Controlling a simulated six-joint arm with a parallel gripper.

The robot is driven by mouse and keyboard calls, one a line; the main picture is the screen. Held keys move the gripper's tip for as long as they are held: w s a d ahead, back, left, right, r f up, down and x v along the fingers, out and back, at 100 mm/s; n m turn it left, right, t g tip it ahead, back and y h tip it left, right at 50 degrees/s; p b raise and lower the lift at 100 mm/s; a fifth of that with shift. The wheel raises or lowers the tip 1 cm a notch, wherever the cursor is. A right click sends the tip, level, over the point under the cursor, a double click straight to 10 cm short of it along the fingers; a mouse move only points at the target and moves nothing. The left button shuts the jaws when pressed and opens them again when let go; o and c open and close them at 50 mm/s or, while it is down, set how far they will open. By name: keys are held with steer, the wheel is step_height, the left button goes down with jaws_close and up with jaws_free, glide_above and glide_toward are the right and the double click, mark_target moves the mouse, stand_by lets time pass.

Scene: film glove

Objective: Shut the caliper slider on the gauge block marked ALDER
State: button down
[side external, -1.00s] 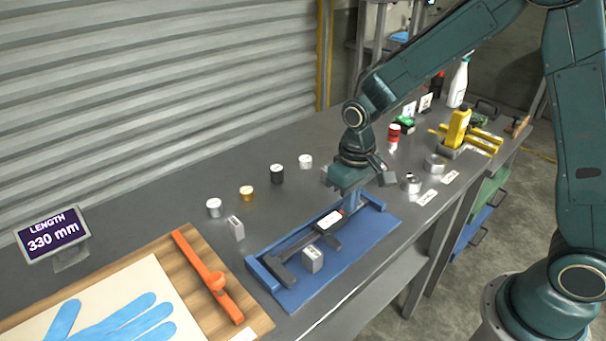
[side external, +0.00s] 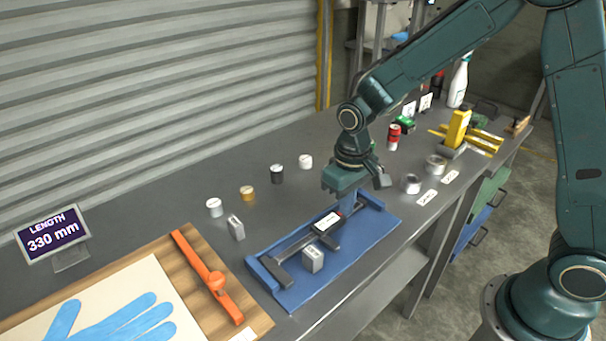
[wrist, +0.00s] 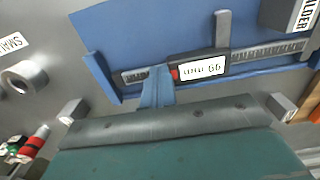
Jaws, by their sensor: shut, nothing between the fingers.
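A caliper lies in a blue tray (side external: 350,255). Its dark slider (side external: 327,222) has a white display and also shows in the wrist view (wrist: 203,66), with one jaw sticking out. The grey gauge block (side external: 313,261) stands between the slider's jaw and the fixed jaw (side external: 279,272). In the wrist view the block (wrist: 290,14) reads ALDER, with a gap between it and the slider's jaw. My gripper (side external: 346,205) is shut and empty over the caliper beam. Its blue fingertips (wrist: 157,80) are beside the slider's red end, seemingly touching.
A second grey block (side external: 236,228) stands left of the tray, near several small round weights. A board with an orange bar (side external: 212,278) and blue glove lies at the front left. Metal rings (side external: 411,184) stand to the right. A sign (side external: 52,233) reads LENGTH 330 mm.

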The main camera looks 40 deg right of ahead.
mark_target(321, 228)
steer(key=shift+a, duration=4)
stand_by(0.6)
steer(key=shift+d, duration=0.45)
stand_by(0.5)
steer(key=shift+r, duration=0.15)
steer(key=shift+r, duration=3.9)
steer(key=shift+r, duration=0.1)
